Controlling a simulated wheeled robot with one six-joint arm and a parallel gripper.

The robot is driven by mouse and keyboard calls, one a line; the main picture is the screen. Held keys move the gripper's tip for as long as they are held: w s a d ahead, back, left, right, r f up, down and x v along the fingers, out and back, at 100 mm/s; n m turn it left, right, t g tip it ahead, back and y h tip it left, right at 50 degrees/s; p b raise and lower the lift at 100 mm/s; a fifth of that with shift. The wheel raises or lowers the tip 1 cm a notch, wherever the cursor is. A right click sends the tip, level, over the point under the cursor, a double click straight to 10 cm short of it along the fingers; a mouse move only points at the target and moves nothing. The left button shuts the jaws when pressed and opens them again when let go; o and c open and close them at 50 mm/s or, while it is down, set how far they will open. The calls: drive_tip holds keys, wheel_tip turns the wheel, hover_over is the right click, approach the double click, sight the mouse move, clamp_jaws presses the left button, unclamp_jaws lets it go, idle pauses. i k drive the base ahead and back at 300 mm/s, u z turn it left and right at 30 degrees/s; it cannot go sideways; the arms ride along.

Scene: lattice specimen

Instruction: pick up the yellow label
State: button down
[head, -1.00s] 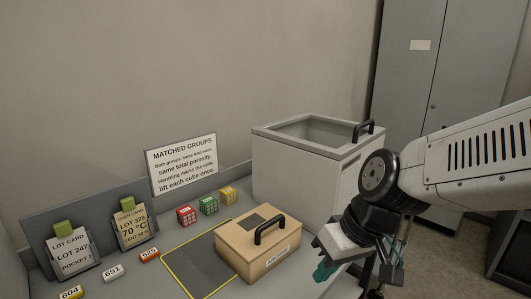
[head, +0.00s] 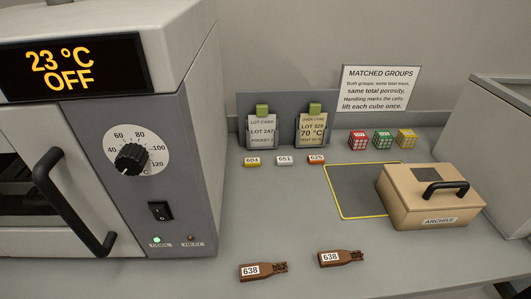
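The yellow label (head: 252,160) is a small flat tag with a white number plate that seems to read 604. It lies on the grey bench at the left end of a row of three, below the LOT 247 card (head: 261,131). The white label 651 (head: 285,160) and the orange label 625 (head: 316,160) lie to its right. Nothing covers the yellow label. My gripper is not in view now.
An oven (head: 155,185) reading 23 °C OFF stands left. Red, green and yellow cubes (head: 358,140) (head: 383,141) (head: 406,139) stand behind a yellow-edged dark area (head: 350,195). An ARCHIVE box (head: 400,207) is right.

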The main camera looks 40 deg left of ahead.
sight(248, 162)
drive_tip(key=u, duration=1.65)
